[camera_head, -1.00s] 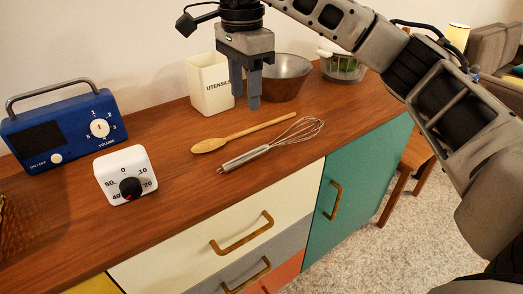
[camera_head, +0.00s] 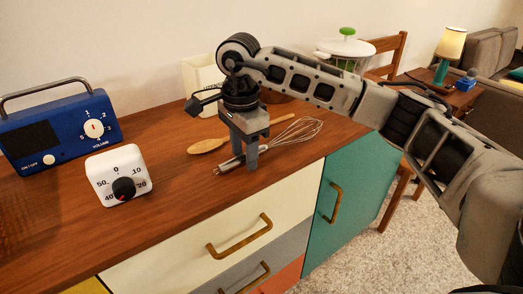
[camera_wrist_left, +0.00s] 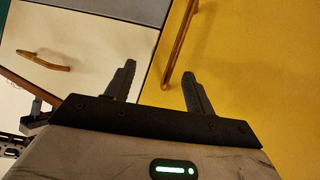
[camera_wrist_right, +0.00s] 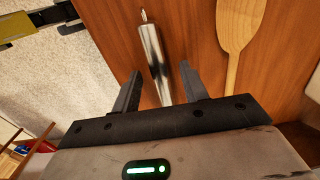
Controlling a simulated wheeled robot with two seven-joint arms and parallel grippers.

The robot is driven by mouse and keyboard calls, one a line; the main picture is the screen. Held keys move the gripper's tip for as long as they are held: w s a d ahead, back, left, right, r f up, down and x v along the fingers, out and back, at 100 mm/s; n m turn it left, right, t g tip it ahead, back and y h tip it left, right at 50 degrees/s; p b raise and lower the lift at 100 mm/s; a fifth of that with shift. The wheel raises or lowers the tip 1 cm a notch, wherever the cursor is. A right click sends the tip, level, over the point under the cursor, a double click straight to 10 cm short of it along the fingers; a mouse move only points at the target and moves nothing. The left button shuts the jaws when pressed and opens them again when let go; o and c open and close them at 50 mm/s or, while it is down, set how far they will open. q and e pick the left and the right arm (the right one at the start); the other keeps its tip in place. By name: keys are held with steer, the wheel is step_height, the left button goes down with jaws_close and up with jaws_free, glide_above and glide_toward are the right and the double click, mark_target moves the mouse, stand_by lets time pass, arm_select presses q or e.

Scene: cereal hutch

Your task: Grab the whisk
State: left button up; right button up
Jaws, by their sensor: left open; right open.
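The metal whisk (camera_head: 291,137) lies on the wooden counter top, its wire loops toward the right and its handle toward the front left. My right gripper (camera_head: 245,163) is low over the handle and hides part of it. In the right wrist view the whisk handle (camera_wrist_right: 152,57) runs between the open fingers of my right gripper (camera_wrist_right: 160,88), with nothing clamped. My left gripper (camera_wrist_left: 162,85) is open and empty in the left wrist view, in front of the cabinet fronts; it is not in the head view.
A wooden spoon (camera_head: 206,146) lies beside the whisk, toward the wall. A white timer (camera_head: 119,176) and a blue radio (camera_head: 58,132) stand to the left. A yellow cabinet front (camera_wrist_left: 260,70) with a handle is near my left gripper.

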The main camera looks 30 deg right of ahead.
jaws_close()
